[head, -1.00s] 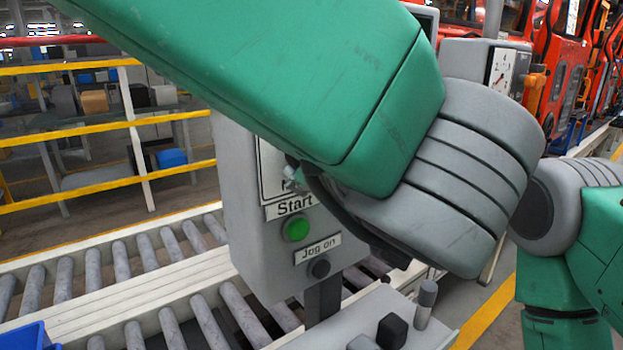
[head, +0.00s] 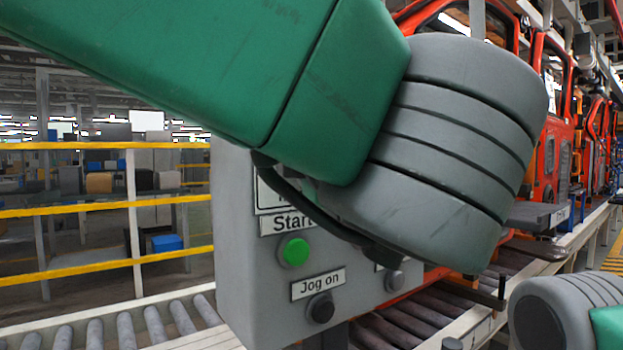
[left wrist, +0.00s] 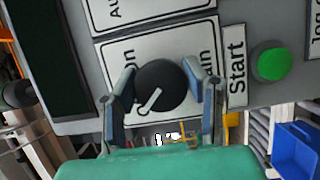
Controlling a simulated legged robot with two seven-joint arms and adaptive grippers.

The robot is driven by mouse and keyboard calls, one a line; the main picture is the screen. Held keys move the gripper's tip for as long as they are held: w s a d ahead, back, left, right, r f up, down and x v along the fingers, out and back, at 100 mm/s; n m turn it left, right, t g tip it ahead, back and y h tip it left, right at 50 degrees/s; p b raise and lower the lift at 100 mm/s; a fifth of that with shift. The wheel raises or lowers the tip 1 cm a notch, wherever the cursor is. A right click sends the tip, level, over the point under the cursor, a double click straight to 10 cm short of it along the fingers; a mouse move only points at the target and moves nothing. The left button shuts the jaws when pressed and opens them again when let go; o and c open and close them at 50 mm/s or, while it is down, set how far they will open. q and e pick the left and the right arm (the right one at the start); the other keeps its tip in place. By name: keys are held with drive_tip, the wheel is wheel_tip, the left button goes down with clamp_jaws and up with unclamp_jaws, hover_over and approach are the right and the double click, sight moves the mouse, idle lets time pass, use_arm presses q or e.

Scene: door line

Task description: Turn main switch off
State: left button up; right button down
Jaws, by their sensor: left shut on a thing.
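A grey control box (head: 235,245) stands in the middle of the head view. In the left wrist view a black rotary switch (left wrist: 165,76) with a white pointer line sits on a white label plate (left wrist: 112,52). The pointer slants to the lower left in that view. My left gripper (left wrist: 161,90) is shut on the switch, one finger on each side. In the head view my left arm hides the gripper and the switch. My right gripper is out of view.
A green Start button (head: 294,252) and a black Jog on button (head: 321,308) sit low on the box, with a grey button (head: 394,281) to their right. Roller conveyors (head: 125,331) run behind. Yellow rails (head: 90,209) stand left, red vehicle bodies (head: 555,120) right.

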use_arm(q)
drive_tip(key=shift+w+f, duration=0.1)
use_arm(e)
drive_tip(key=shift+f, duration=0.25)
use_arm(q)
drive_tip(key=o, duration=1)
drive_tip(key=shift+o, duration=0.8)
drive_tip(key=shift+w+a, duration=0.1)
drive_tip(key=shift+w, duration=0.1)
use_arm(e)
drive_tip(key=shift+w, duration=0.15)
use_arm(q)
drive_tip(key=shift+s, duration=0.2)
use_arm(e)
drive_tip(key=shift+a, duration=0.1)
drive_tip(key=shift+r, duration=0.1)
